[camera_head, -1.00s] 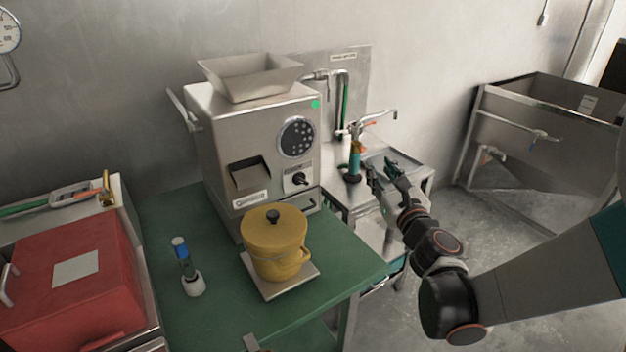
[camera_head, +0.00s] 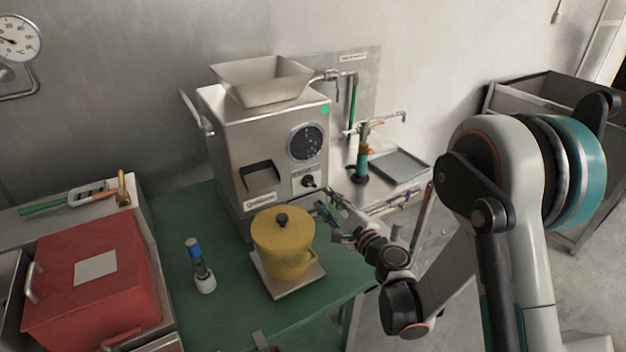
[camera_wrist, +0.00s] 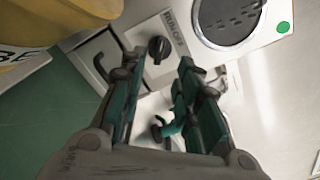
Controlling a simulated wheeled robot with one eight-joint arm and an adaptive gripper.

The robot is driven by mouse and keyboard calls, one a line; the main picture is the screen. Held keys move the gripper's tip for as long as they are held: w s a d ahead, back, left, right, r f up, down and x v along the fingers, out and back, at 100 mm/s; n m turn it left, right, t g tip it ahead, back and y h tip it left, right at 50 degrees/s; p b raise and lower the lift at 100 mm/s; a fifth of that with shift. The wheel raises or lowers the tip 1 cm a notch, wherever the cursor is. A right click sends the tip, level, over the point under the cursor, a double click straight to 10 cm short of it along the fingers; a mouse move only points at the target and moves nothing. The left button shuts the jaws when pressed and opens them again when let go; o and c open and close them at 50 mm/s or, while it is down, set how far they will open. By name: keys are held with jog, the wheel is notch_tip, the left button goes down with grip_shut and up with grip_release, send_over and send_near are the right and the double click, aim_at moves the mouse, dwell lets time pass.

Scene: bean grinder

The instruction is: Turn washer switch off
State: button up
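The steel bean grinder (camera_head: 265,140) stands on the green table. Its black rotary switch knob (camera_head: 308,181) sits low on the front, below a round perforated disc. In the wrist view the knob (camera_wrist: 158,48) is on a white plate with a printed label that I cannot read surely. My gripper (camera_head: 327,207) is just below and right of the knob in the head view. In the wrist view my gripper (camera_wrist: 158,75) is open, with the knob just beyond the gap between its fingertips. Contact with the knob does not show.
A yellow pot (camera_head: 283,245) on a square plate stands in front of the grinder, close left of my gripper.

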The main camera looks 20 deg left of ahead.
aim_at(311, 185)
jog(key=b+x, duration=0.1)
jog(key=x, duration=0.8)
jog(key=shift+b, duration=0.35)
grip_shut()
